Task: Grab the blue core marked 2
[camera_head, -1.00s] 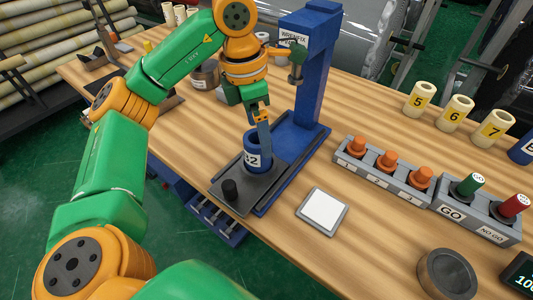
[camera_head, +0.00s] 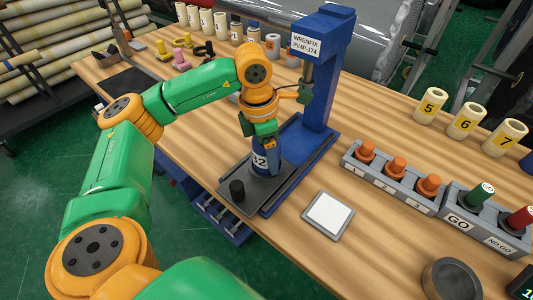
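The blue core (camera_head: 259,161) has a white label whose marking ends in 2. It stands upright on the dark plate (camera_head: 270,190) at the foot of the blue press (camera_head: 318,95). My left gripper (camera_head: 269,148) points down at the core's top, with a finger in front of its upper right side. The other finger is hidden, so I cannot tell whether the gripper is closed on the core or only around it. My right gripper is not in view.
A black knob (camera_head: 236,190) stands on the plate close to the core. A white pad (camera_head: 328,212) and a grey rack of orange plugs (camera_head: 397,168) lie to the right. Cream cores (camera_head: 465,121) stand at right. Bare wood lies between.

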